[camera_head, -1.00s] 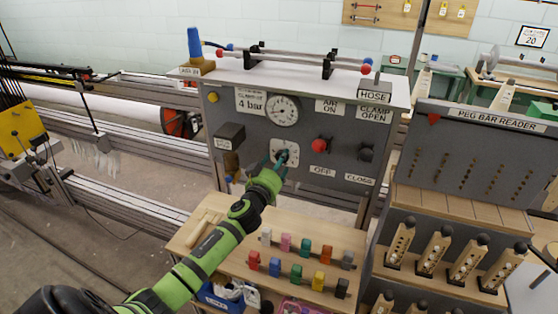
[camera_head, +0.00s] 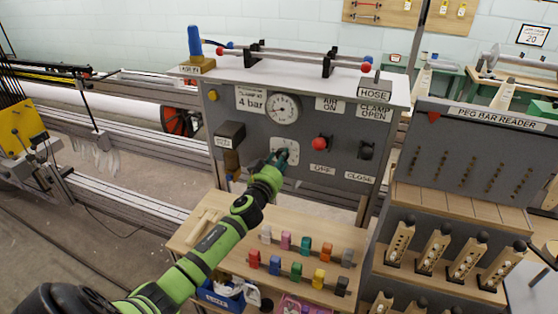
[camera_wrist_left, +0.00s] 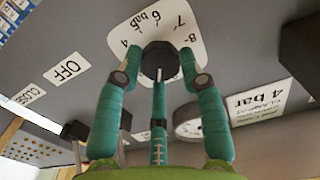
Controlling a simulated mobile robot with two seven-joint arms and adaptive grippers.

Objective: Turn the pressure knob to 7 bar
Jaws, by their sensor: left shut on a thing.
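The pressure knob (camera_wrist_left: 160,60) is a dark, many-sided knob on a white scale plate (camera_wrist_left: 190,34) with marks 4, 6 bar, 7 and 8, seen upside down in the left wrist view. The plate also shows on the grey panel in the head view (camera_head: 291,145). My left gripper (camera_head: 281,156) is at the plate, its teal fingers (camera_wrist_left: 160,76) shut around the knob. The fingers hide most of the knob in the head view. The knob's pointer cannot be made out. My right gripper is not in view.
A round gauge (camera_head: 283,108) sits above the knob, beside a "4 bar" label (camera_head: 250,101). A red knob (camera_head: 319,144) and a dark knob (camera_head: 366,150) are to the right. A dark box (camera_head: 229,134) juts out at the left. Coloured blocks stand on the wooden shelf (camera_head: 226,262) below.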

